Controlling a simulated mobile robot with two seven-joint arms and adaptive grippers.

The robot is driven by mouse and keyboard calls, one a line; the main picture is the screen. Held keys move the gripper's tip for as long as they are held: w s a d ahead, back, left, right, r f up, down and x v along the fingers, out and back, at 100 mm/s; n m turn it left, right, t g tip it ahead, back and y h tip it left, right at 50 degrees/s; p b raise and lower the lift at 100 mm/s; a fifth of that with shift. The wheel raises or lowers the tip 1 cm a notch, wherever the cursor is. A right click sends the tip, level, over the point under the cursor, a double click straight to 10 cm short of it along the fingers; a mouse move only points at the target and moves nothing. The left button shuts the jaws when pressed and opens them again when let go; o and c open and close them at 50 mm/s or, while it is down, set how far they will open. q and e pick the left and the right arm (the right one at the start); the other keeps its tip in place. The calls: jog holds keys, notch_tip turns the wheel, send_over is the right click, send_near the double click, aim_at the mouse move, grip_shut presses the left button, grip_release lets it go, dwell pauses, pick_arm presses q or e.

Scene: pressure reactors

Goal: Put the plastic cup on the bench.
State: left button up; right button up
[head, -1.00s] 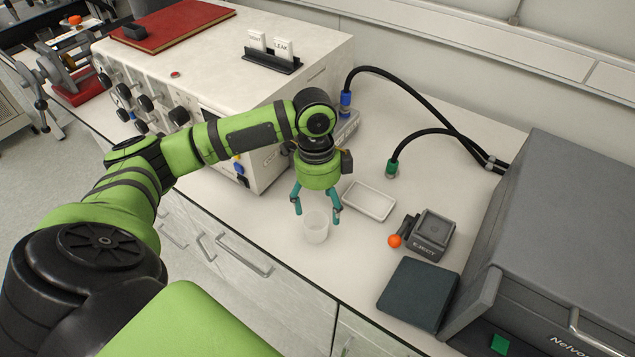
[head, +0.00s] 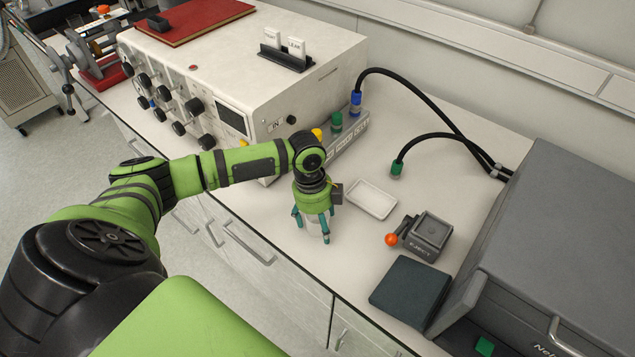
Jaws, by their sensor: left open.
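The plastic cup (head: 314,228) is whitish and translucent. It stands upright on the white bench (head: 290,243) near the front edge. My left gripper (head: 313,230) points down over the cup, with its teal fingers open on either side of it. The gripper hides the cup's upper part, and I cannot tell whether the fingers touch it. My right gripper is out of view.
A shallow white tray (head: 371,200) lies to the right of the cup. A large white control unit (head: 235,70) stands behind left, and a grey machine (head: 560,230) right.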

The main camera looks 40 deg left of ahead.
pick_arm(q)
jog(key=shift+c, duration=1.3)
jog(key=c, duration=0.7)
jog(key=shift+c, duration=0.6)
